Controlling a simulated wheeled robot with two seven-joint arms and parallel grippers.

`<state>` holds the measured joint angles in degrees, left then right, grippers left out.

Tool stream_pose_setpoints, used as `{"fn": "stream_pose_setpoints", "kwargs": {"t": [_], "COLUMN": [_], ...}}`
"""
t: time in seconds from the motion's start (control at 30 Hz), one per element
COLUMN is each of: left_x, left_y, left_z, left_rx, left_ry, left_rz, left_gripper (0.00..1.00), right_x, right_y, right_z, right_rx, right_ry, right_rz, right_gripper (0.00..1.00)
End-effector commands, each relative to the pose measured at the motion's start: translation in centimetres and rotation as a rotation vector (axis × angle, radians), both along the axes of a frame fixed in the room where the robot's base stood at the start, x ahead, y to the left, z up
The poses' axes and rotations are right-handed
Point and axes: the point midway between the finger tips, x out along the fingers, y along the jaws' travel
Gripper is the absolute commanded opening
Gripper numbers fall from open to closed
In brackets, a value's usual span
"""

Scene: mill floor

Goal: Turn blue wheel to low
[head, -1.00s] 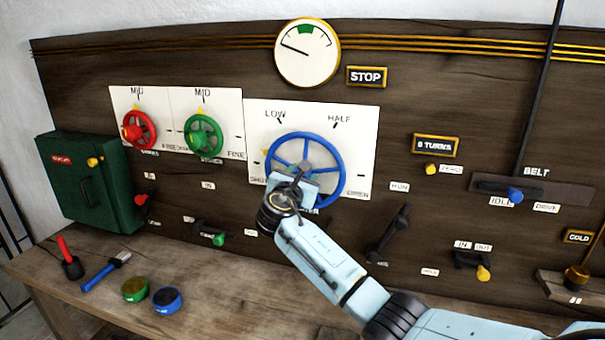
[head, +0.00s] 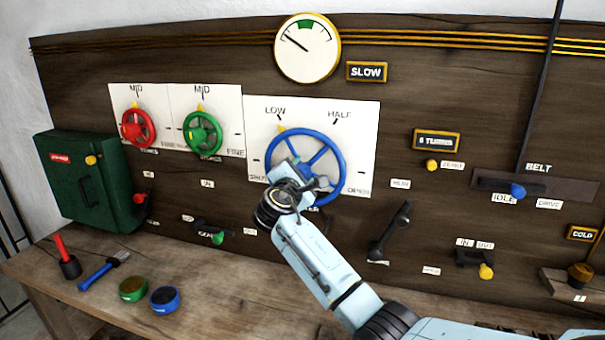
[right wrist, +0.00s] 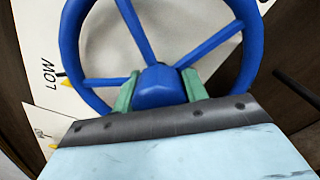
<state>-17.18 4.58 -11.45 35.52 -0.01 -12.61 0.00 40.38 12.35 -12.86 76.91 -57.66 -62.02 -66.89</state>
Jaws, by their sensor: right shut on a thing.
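The blue wheel (head: 338,150) is mounted on a white plate (head: 362,115) marked LOW, HALF, SHUT and OPEN. Its yellow pointer (head: 281,128) is just below the LOW label (head: 275,112). In the right wrist view the blue wheel (right wrist: 247,50) fills the upper middle. My right gripper (right wrist: 160,88) is shut on its blue hub, with one green finger on each side. In the head view my right gripper (head: 308,184) covers the lower left part of the wheel. My left gripper is not in view.
A green wheel (head: 214,134) and a red wheel (head: 147,122) sit to the left. A dial gauge (head: 308,60) hangs above, beside a sign reading SLOW (head: 367,72). Levers are below and right. A bench (head: 75,290) holds small items.

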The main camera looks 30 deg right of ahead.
Motion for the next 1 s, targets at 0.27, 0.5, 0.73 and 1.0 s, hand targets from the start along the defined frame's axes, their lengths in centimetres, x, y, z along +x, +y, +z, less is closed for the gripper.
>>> {"fn": "stream_pose_setpoints", "kwargs": {"t": [0.27,0.5,0.73,1.0], "left_x": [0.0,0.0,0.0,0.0], "left_y": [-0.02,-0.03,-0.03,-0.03], "left_z": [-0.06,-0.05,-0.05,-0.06], "left_rx": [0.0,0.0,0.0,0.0], "left_ry": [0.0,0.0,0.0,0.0], "left_rz": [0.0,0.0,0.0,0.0], "left_gripper": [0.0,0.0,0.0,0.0], "right_x": [0.01,0.02,0.01,-0.28], "right_y": [0.05,0.05,0.04,0.43], "right_z": [-0.06,-0.05,-0.04,-0.06], "right_rx": [0.008,0.008,0.008,0.006], "right_ry": [-0.009,-0.008,-0.008,-0.008], "right_rz": [0.001,0.001,0.001,0.002], "right_gripper": [0.2,0.48,0.65,0.65]}}
